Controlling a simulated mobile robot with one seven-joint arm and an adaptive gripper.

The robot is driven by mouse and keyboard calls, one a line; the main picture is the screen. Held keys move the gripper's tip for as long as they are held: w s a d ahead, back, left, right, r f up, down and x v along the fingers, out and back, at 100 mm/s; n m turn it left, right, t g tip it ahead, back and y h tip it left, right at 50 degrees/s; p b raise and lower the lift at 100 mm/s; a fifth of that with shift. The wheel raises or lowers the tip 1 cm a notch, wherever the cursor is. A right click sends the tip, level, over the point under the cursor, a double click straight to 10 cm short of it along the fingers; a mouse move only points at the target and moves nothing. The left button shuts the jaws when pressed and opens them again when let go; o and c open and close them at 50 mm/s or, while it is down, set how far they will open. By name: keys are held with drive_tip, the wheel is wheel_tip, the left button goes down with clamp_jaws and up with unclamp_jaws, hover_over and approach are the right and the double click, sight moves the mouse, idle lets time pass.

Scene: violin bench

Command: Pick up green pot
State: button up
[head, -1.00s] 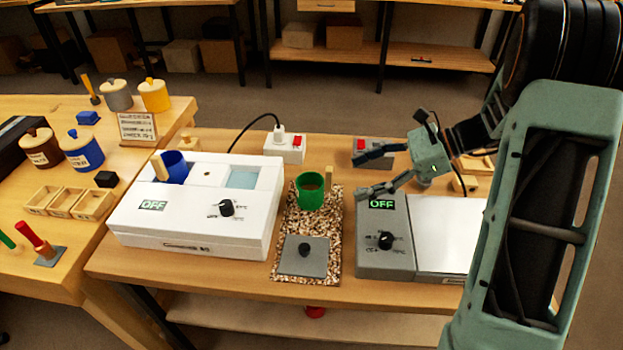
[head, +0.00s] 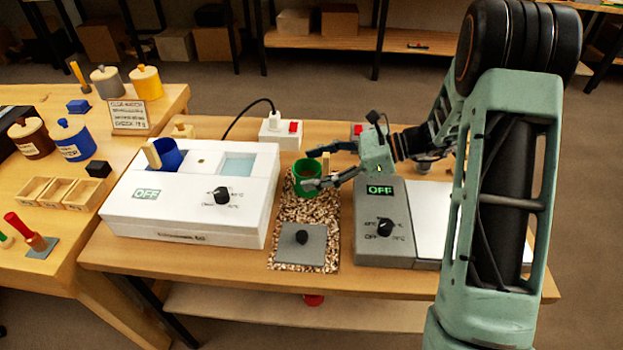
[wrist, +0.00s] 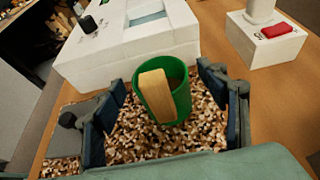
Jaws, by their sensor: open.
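The green pot (head: 308,184) stands upright at the back of a speckled mat (head: 290,212) and holds something brown. Its pale wooden handle (wrist: 156,96) faces my wrist camera. My gripper (head: 318,167) is open, with one finger behind the pot and one in front of it in the head view. In the wrist view my gripper (wrist: 160,112) has a finger at each side of the pot, with gaps showing between fingers and pot. Part of the pot's right side is hidden by my gripper in the head view.
A white heater box (head: 190,205) with a blue pot (head: 167,155) stands left of the mat. A grey box (head: 383,240) reading OFF stands to the right. A grey plate with a black knob (head: 302,238) lies at the mat's front. A white socket box (head: 280,132) is behind.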

drive_tip(key=shift+a+f, duration=0.2)
drive_tip(key=shift+a, duration=0.3)
drive_tip(key=c, duration=1.3)
